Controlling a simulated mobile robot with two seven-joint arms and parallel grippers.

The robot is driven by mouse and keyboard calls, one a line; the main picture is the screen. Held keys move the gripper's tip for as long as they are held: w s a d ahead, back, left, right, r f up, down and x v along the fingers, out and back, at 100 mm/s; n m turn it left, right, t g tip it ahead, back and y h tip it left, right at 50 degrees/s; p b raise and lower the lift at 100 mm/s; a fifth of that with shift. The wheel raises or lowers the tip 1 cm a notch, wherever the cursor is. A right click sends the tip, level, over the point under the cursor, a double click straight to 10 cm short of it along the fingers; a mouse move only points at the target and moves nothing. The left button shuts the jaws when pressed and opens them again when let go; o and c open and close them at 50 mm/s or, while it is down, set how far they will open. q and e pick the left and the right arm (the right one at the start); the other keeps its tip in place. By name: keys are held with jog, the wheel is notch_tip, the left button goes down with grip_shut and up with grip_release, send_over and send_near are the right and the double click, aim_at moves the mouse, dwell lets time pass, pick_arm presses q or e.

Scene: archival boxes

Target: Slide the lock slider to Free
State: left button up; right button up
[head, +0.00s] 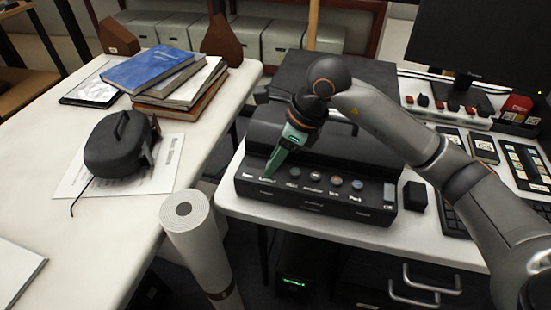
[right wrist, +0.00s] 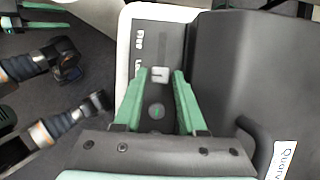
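The black control unit (head: 300,206) stands on the white desk, with a row of labelled controls along its front panel. My right gripper (head: 276,160) points down over the left part of this panel and hides what lies under it. In the right wrist view, my right gripper (right wrist: 161,74) is open, its green fingers on either side of a small pale slider knob (right wrist: 159,75). I see gaps beside the knob; contact is unclear. A round green button (right wrist: 156,111) lies between the fingers. Two green bars at the top left, possibly my left gripper (right wrist: 45,15), are cut off.
A small black block (head: 414,196) stands right of the unit. A white table (head: 115,235) on the left bears books (head: 165,75) and a dark handled object (head: 120,145). A paper roll (head: 196,240) stands between table and desk.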

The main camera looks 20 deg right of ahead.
jog(key=shift+f, duration=0.1)
grip_shut()
dwell(0.3)
dwell(1.1)
